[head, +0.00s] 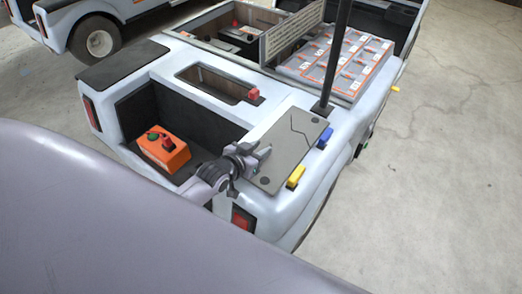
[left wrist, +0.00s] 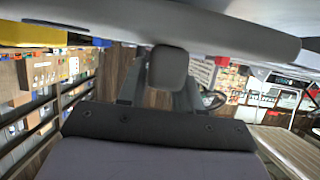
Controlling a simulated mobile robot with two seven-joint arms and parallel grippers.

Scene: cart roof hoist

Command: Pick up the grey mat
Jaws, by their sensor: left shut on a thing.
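The grey mat (head: 296,148) is a thin panel with dark round spots and a crooked dark line. It lies on the rear right corner of the white cart (head: 215,121) in the head view. My left gripper (head: 260,158) is at the mat's left edge and shut on it. I cannot tell whether the mat is raised off the cart. In the left wrist view, a pale surface crosses the top, and a grey finger part (left wrist: 168,67) shows just under it. My right gripper is not in view.
A blue handle (head: 325,138) and a yellow handle (head: 296,177) sit along the mat's right side. A black post (head: 335,62) rises behind it. An orange box (head: 163,152) stands in the open bay at left. Concrete floor (head: 450,170) is clear at right.

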